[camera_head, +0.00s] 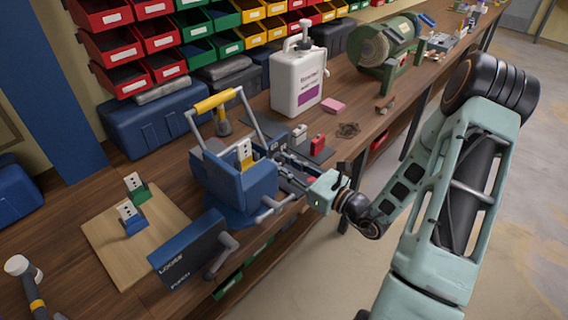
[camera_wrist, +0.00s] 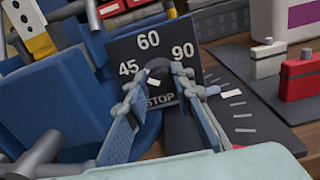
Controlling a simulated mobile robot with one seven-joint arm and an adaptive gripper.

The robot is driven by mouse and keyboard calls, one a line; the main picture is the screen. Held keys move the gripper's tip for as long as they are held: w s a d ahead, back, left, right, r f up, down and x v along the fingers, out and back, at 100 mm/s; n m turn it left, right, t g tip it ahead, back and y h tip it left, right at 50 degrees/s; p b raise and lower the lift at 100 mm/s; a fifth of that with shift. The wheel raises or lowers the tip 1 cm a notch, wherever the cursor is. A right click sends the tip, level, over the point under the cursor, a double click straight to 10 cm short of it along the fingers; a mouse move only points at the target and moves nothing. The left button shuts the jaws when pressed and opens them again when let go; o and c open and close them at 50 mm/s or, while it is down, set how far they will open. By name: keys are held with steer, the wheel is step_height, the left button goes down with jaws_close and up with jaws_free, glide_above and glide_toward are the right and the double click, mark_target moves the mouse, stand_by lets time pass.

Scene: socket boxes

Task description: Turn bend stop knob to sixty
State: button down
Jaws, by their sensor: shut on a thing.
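The bend stop plate (camera_wrist: 121,48) is a dark panel marked 45, 60, 90 and STOP on the blue bending machine (camera_wrist: 45,105). The machine also shows in the head view (camera_head: 239,190), with its yellow-gripped lever (camera_head: 214,101) raised. The dark round bend stop knob (camera_wrist: 158,66) sits below the 60. My gripper (camera_wrist: 157,80) reaches in from below, its two blue-grey fingers closed on either side of the knob. A small white mark shows low on the knob; I cannot tell which number it points to. In the head view the knob is hidden.
A white jug (camera_head: 297,82) and a green grinder (camera_head: 386,52) stand behind. A blue LOCKS box (camera_head: 190,252) is at the bench front.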

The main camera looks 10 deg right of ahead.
steer(key=shift+r, duration=0.1)
steer(key=m+p, duration=0.4)
steer(key=m, duration=0.1)
steer(key=m+p, duration=0.3)
steer(key=m, duration=0.2)
steer(key=shift+m+p, duration=0.3)
steer(key=shift+p, duration=0.1)
steer(key=shift+f, duration=0.2)
steer(key=c, duration=1.7)
jaws_free()
steer(key=shift+o, duration=0.2)
steer(key=v, duration=1.2)
